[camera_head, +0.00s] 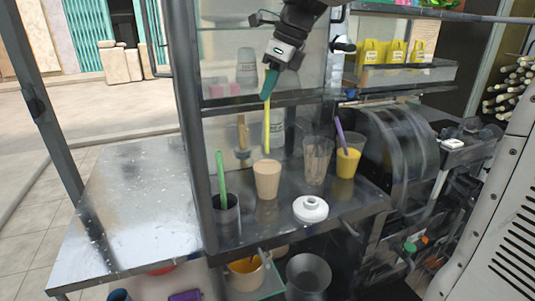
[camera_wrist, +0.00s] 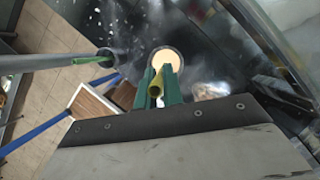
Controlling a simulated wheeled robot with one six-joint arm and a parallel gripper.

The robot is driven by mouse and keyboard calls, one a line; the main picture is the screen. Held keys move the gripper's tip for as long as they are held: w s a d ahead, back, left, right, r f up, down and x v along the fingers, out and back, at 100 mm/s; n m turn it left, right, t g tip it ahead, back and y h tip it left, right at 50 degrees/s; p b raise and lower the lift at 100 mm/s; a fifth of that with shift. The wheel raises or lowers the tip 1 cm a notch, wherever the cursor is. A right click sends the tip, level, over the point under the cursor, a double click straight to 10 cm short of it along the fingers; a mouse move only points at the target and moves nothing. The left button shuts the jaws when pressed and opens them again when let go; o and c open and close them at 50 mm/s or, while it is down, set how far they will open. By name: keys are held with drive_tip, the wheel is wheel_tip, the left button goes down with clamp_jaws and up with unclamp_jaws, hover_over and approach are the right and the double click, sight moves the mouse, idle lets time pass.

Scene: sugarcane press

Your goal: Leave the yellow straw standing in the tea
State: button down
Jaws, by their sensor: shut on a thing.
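My gripper (camera_head: 269,82), with green fingers, is shut on the yellow straw (camera_head: 267,128) near its top. The straw hangs nearly upright, its lower end just above the rim of a beige cup, which I take to be the tea (camera_head: 267,180). The head view does not clearly show whether the tip is inside the rim. In the wrist view my gripper (camera_wrist: 159,88) holds the yellow straw (camera_wrist: 126,95), seen from above, and the tea cup's pale round top (camera_wrist: 167,59) lies just beyond the fingertips.
A dark metal cup (camera_head: 226,213) with a green straw stands to the left. To the right stand a clear cup (camera_head: 317,161) and a cup of yellow drink (camera_head: 346,164) with a purple straw. A white round lid (camera_head: 311,208) lies in front. A shelf edge (camera_head: 230,106) crosses behind.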

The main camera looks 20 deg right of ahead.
drive_tip(key=shift+f, duration=5.75)
drive_tip(key=c, duration=1.5)
unclamp_jaws()
drive_tip(key=shift+o, duration=0.2)
drive_tip(key=shift+r, duration=0.15)
wheel_tip(320, 180, up, 7)
drive_tip(key=shift+s, duration=0.1)
drive_tip(key=s+d+f+n+h, duration=0.1)
drive_tip(key=s+f+n, duration=0.2)
drive_tip(key=s+n, duration=0.5)
drive_tip(key=s+d+f+n+h, duration=0.1)
drive_tip(key=s+f+n, duration=0.3)
drive_tip(key=s+n, duration=0.4)
drive_tip(key=s+d+f+n+g+h, duration=0.1)
drive_tip(key=s+f+n, duration=0.2)
drive_tip(key=s+n, duration=0.6)
drive_tip(key=s, duration=0.4)
drive_tip(key=shift+s+f, duration=0.3)
drive_tip(key=shift+f, duration=0.05)
